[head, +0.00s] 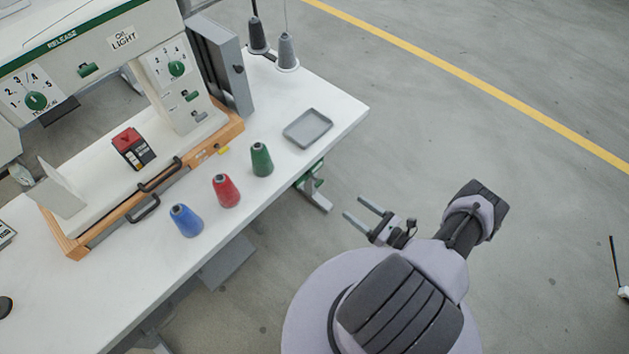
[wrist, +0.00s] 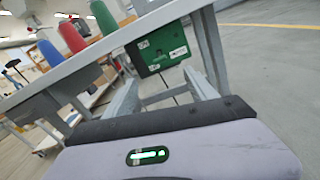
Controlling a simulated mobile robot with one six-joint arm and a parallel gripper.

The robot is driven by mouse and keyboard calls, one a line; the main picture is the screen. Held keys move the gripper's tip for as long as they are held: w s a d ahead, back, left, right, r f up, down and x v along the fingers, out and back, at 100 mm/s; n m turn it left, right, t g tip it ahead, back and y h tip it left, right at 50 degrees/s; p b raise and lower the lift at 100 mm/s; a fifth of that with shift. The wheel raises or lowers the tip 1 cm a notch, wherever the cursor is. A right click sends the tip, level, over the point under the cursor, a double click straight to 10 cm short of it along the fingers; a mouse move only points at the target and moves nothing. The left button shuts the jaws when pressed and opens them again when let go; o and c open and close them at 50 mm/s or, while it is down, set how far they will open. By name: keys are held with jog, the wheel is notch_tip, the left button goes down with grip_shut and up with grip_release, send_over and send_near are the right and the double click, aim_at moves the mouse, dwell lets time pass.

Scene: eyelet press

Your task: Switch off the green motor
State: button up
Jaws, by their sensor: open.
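The green motor (wrist: 161,46) hangs under the tabletop in the wrist view, a box with small pale labels. I cannot make out its switch clearly. In the head view only some green (head: 314,180) shows below the table's right edge; the tabletop hides the rest. My gripper (head: 354,206) is open and empty, right of the table edge and apart from it. In the wrist view my gripper's fingers (wrist: 160,88) point towards the space below the motor, with a gap between.
The white table (head: 335,112) carries a press machine (head: 130,85), blue (head: 186,220), red (head: 225,190) and green (head: 261,159) thread cones, and a grey tray (head: 307,128). A grey table leg (wrist: 212,50) stands right of the motor.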

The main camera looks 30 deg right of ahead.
aim_at(316, 180)
jog(key=b+x, duration=0.2)
jog(key=x, duration=1.5)
jog(key=shift+w+a, duration=0.1)
jog(key=shift+w, duration=0.05)
